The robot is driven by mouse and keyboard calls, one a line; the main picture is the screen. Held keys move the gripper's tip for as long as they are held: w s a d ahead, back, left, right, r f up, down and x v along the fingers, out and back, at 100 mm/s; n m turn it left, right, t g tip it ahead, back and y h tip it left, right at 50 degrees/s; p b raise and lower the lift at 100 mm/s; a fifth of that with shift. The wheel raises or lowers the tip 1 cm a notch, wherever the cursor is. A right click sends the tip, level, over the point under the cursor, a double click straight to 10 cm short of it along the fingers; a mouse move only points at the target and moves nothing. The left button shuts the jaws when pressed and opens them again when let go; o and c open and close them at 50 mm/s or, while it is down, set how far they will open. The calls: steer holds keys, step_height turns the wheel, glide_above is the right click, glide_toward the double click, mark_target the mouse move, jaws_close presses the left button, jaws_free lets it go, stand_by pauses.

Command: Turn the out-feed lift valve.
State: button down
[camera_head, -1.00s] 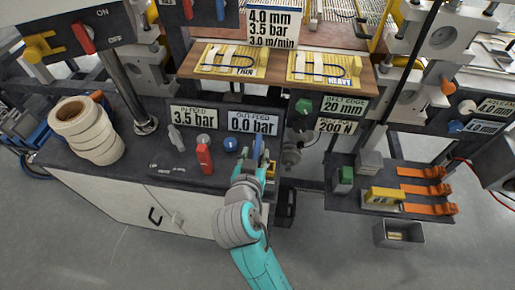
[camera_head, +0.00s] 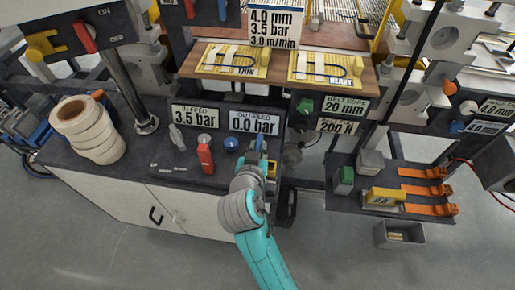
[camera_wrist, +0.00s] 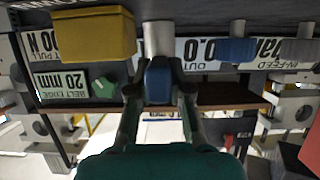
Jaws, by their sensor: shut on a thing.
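The out-feed lift valve has a blue lever handle (camera_head: 262,142) at the right end of the dark bench top, below the out-feed display (camera_head: 254,121), which reads 0.0 bar. My gripper (camera_head: 258,164) reaches it from the front and hides its lower part. In the wrist view the blue handle (camera_wrist: 158,80) sits between the two dark fingers of my gripper (camera_wrist: 160,98), below a pale round stem. The fingers are shut on it.
A red lever (camera_head: 205,154) and a blue knob (camera_head: 231,145) stand left of the valve. A yellow block (camera_wrist: 95,34) is close beside my gripper. The in-feed display (camera_head: 195,116) reads 3.5 bar. A stack of tape rolls (camera_head: 90,129) stands at the left.

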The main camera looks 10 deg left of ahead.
steer(key=m+h, duration=0.1)
steer(key=a+m+h, duration=0.1)
steer(key=h, duration=0.1)
steer(key=shift+w+a+m+g, duration=0.1)
steer(key=shift+m+g, duration=0.2)
steer(key=shift+w+a+m+g+h, duration=0.15)
steer(key=shift+m+g+h, duration=0.15)
steer(key=shift+m+h, duration=0.45)
steer(key=shift+a+m+g+h, duration=0.1)
steer(key=shift+m+g+h, duration=0.2)
steer(key=shift+m+h, duration=0.4)
steer(key=c, duration=1.1)
jaws_free()
steer(key=v, duration=1.2)
steer(key=shift+a+f, duration=0.1)
